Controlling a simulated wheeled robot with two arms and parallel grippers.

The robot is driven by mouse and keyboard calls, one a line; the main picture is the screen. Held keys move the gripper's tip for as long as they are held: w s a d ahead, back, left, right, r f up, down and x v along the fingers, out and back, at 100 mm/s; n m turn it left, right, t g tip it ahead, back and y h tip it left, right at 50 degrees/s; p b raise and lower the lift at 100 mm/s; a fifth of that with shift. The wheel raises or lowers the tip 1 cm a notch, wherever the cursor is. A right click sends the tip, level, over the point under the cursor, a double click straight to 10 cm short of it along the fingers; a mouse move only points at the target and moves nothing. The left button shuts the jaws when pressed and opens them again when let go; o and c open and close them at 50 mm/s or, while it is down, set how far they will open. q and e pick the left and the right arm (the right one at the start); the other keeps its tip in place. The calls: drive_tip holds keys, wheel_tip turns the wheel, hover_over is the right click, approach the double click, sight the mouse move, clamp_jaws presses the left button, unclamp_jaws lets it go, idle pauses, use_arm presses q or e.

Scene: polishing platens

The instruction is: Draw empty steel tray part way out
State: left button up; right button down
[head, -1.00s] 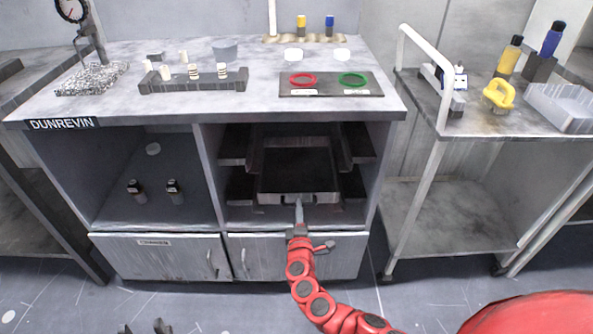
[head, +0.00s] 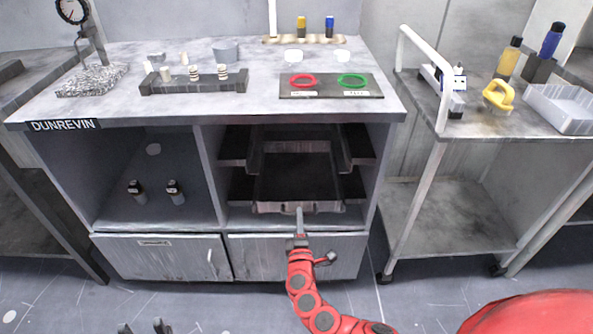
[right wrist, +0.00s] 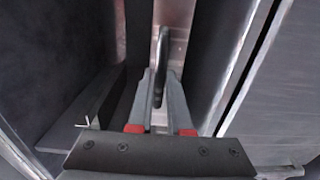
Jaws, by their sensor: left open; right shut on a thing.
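The empty steel tray (head: 297,178) sits on the runners in the right bay of the bench and reaches toward the bay's front edge. Its interior is bare and dark. My right gripper (head: 299,213) is at the middle of the tray's front rim. In the right wrist view, its two fingers (right wrist: 160,90) are closed around the dark, upright-looking handle (right wrist: 162,48) on the pale tray front. My left gripper (head: 143,328) shows only its fingertips at the bottom edge of the head view, apart and empty, far from the tray.
Side shelves (head: 234,187) flank the tray inside the bay. Shut cabinet doors (head: 300,257) lie below it. Two small bottles (head: 174,192) stand in the left bay. A white-railed cart (head: 440,215) stands to the right. The floor in front is open.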

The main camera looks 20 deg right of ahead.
drive_tip(key=v, duration=0.8)
drive_tip(key=shift+s+b, duration=0.3)
drive_tip(key=shift+b, duration=0.05)
idle(0.6)
drive_tip(key=shift+a, duration=0.15)
drive_tip(key=c, duration=0.8)
unclamp_jaws()
drive_tip(key=shift+o, duration=0.2)
